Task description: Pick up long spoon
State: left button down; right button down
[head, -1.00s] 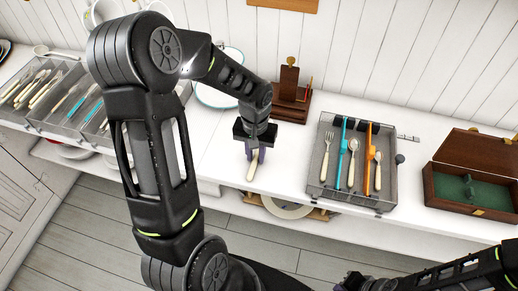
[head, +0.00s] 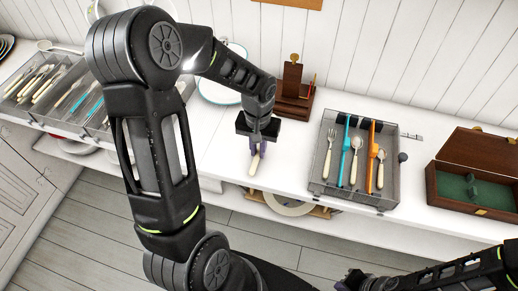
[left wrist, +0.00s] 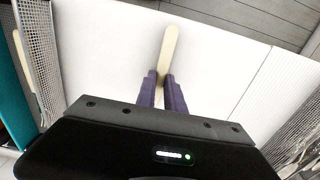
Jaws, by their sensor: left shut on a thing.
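My left gripper (head: 258,150) is shut on a slim cream handle, taken as the long spoon (head: 254,166), just at the white counter. In the left wrist view the two purple fingers (left wrist: 162,79) close on the long spoon (left wrist: 170,45), whose handle points away from them. Its other end is hidden by the gripper, so I cannot see a bowl. I cannot tell whether it touches the counter. My right gripper (head: 352,281) shows only partly at the bottom edge; its jaws are unclear.
A grey cutlery tray (head: 330,187) with a fork, spoons and blue and orange dividers stands to the right. An open wooden box (head: 447,188) lies farther right. Cutlery trays (head: 45,113) stand at left. A wooden stand (head: 293,100) and a plate (head: 222,92) are behind the gripper.

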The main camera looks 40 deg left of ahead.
pick_arm(q)
notch_tip(320, 180, up, 9)
jog(key=shift+b, duration=0.4)
jog(key=shift+w+d+r, duration=0.1)
dwell(0.3)
jog(key=w+d+m, duration=0.3)
jog(key=w+d, duration=0.7)
jog(key=d, duration=0.2)
jog(key=shift+w+f+m, duration=0.15)
jog(key=shift+f+m, duration=0.15)
jog(key=shift+m, duration=0.1)
jog(key=shift+d, duration=0.1)
